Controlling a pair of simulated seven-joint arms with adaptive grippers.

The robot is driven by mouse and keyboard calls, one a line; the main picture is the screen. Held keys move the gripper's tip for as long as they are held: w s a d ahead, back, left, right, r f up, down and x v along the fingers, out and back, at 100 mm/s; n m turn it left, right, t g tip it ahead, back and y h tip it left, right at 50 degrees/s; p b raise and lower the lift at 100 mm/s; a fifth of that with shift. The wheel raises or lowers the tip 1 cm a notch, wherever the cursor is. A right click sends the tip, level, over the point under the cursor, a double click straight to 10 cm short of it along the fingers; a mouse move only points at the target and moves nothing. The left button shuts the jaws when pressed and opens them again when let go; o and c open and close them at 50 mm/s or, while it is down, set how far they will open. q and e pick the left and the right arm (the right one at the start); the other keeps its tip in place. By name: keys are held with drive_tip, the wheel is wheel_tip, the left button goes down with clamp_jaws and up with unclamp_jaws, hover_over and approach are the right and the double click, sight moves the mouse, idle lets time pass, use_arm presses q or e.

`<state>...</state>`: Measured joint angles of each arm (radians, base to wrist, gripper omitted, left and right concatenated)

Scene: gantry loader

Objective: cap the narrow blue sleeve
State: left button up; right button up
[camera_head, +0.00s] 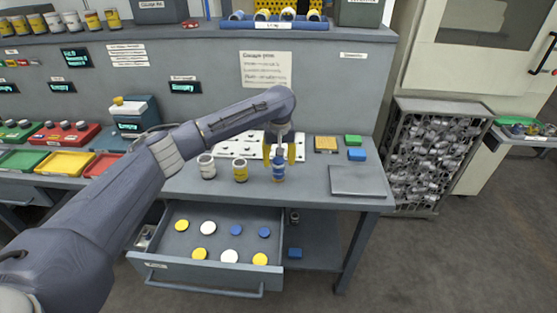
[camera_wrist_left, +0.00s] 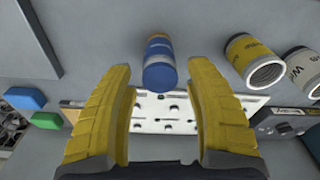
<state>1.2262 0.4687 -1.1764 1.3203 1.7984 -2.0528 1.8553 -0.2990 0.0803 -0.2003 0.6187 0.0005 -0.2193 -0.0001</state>
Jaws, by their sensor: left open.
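The narrow blue sleeve (camera_head: 278,174) stands upright near the bench's front edge, blue with a pale band. In the left wrist view the blue sleeve (camera_wrist_left: 159,62) lies beyond and between my fingertips; its near end looks smooth and blue, with no open mouth visible. My left gripper (camera_head: 283,152) is over the sleeve, and in the left wrist view the gripper (camera_wrist_left: 160,82) has its yellow fingers apart with nothing between them. The open drawer (camera_head: 205,272) holds yellow, white and blue caps, including a blue cap (camera_head: 236,230) and another blue cap (camera_head: 264,232). My right gripper is out of view.
A yellow sleeve (camera_head: 240,171) and a white sleeve (camera_head: 207,168) stand left of the blue one, with open mouths in the wrist view. A white perforated board (camera_head: 232,147) lies behind. A grey plate (camera_head: 357,180) and blue block (camera_head: 356,154) are at right.

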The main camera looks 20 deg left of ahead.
use_arm(q)
wheel_tip(320, 180, up, 12)
drive_tip(key=s, duration=0.1)
drive_tip(key=shift+d+f, duration=0.2)
drive_tip(key=shift+d, duration=0.05)
drive_tip(key=shift+s, duration=0.1)
